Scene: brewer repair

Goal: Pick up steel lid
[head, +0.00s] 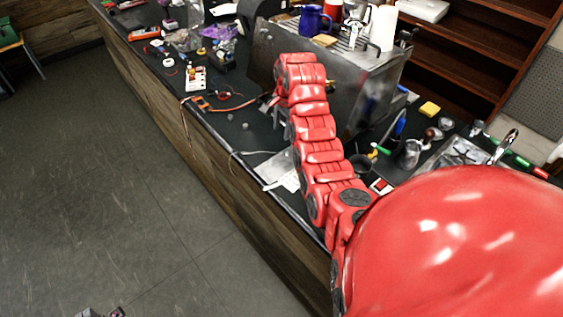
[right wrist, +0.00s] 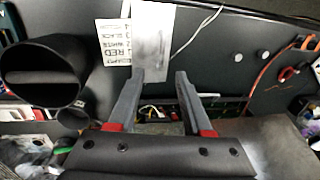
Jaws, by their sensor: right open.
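A flat, bare steel plate, which looks like the steel lid (right wrist: 153,40), lies on the dark counter beside a printed card. It also shows in the head view as a grey sheet (head: 277,166) near the counter's front edge. My right gripper (right wrist: 160,76) is open and empty. In the wrist view its fingertips are at the plate's near end, the left one overlapping it; I cannot tell whether they touch. In the head view the right gripper (head: 276,110) is partly hidden by its red arm. A small grey part at the bottom left edge seems to be my left gripper (head: 100,313), mostly cut off.
The steel brewer (head: 335,95) stands right behind my right arm. The printed card (right wrist: 113,42) lies left of the plate, with a dark cylinder (right wrist: 45,70) nearer. An orange strap (head: 222,103) and cables lie on the counter (head: 240,130).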

